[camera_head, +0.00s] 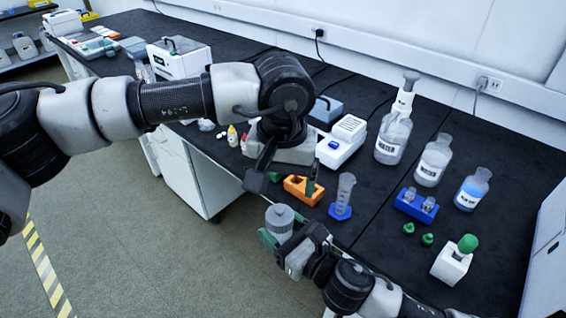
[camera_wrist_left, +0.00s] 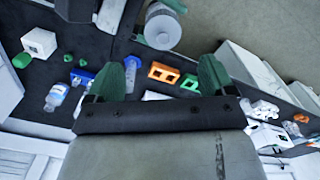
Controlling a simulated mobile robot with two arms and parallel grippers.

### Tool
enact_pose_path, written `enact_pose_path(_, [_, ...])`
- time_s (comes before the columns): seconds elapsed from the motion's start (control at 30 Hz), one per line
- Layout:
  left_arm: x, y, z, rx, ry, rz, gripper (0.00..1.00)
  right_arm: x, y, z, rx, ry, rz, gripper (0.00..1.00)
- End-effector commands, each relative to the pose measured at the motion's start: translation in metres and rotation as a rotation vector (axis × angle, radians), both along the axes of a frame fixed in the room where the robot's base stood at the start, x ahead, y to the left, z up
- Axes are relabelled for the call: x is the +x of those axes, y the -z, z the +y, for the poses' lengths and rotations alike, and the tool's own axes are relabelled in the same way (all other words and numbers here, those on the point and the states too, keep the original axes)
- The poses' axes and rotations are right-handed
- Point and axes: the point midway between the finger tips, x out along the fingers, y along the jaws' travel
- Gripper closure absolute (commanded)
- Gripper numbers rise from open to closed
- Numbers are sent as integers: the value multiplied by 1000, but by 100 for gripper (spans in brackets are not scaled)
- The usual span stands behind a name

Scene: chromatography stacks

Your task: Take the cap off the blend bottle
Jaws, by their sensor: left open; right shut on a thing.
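A bottle with a wide grey cap (camera_head: 280,213), apparently the blend bottle, is held upright off the front edge of the bench by my right gripper (camera_head: 285,243), which is shut on it. No label is readable. My left gripper (camera_head: 284,184) is open and empty, pointing down just above and behind the cap. In the left wrist view the bottle's grey cap (camera_wrist_left: 161,38) is at the top, apart from the green fingertips of my left gripper (camera_wrist_left: 162,72). The right gripper covers much of the bottle's body.
An orange rack (camera_head: 296,190) and a blue-based measuring cylinder (camera_head: 342,196) stand close behind. A blue rack (camera_head: 417,208), loose green caps (camera_head: 428,239) and a white block (camera_head: 450,268) with a green-capped vial are to the right. Large bottles (camera_head: 393,138) stand further back.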

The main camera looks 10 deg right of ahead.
Motion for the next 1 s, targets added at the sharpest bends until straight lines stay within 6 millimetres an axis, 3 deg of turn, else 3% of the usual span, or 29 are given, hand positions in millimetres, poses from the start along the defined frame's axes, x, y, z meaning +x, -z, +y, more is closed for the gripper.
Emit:
enact_pose_path(0.2, [-1, 44, 0, -1, -1, 5, 16, 0, -1, 0, 1, 0, -1, 84])
enact_pose_path(0.4, [0, 71, -1, -2, -2, 3, 16, 0, -1, 0, 1, 0, -1, 84])
enact_pose_path(0.87, [0, 83, -1, -3, -2, 3, 16, 0, -1, 0, 1, 0, -1, 84])
enact_pose_path(1.0, [0, 82, -1, -3, -2, 2, 38, 0, -1, 0, 1, 0, -1, 84])
